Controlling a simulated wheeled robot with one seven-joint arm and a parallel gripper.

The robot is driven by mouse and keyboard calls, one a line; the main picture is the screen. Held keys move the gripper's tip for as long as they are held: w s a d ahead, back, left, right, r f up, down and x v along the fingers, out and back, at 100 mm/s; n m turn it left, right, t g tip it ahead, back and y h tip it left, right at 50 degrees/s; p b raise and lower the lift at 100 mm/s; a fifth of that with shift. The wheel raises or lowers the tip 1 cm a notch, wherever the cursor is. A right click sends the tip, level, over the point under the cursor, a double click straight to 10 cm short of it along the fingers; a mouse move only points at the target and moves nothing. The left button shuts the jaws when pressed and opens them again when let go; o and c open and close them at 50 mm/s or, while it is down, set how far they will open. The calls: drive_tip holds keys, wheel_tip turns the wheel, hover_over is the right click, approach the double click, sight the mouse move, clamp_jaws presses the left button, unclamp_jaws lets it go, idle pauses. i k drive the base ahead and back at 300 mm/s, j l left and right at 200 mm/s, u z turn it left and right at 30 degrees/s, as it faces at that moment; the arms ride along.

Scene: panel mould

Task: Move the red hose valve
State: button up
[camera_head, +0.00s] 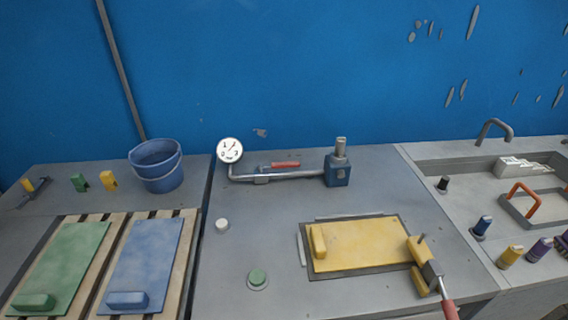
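The red hose valve shows as a red lever (285,165) on a grey pipe (290,175) at the back of the grey worktop. The lever lies roughly level, in line with the pipe. A grey valve body (262,175) sits at its left end. A round white gauge (230,151) stands at the pipe's left end, and a blue-grey block (338,170) with a cylinder on top is at its right end. My gripper is not in view, and nothing touches the lever.
A yellow panel (362,245) lies in a dark frame, with a red-handled clamp-like part (433,274) at its right. A blue bucket (160,172) stands left; a sink area is right. Worktop before the pipe is clear.

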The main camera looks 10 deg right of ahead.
sight(292, 163)
drive_tip(key=i+j+u, duration=0.25)
drive_tip(key=i, duration=0.2)
drive_tip(key=i+j+u, duration=0.15)
drive_tip(key=i+u, duration=0.15)
drive_tip(key=i, duration=0.15)
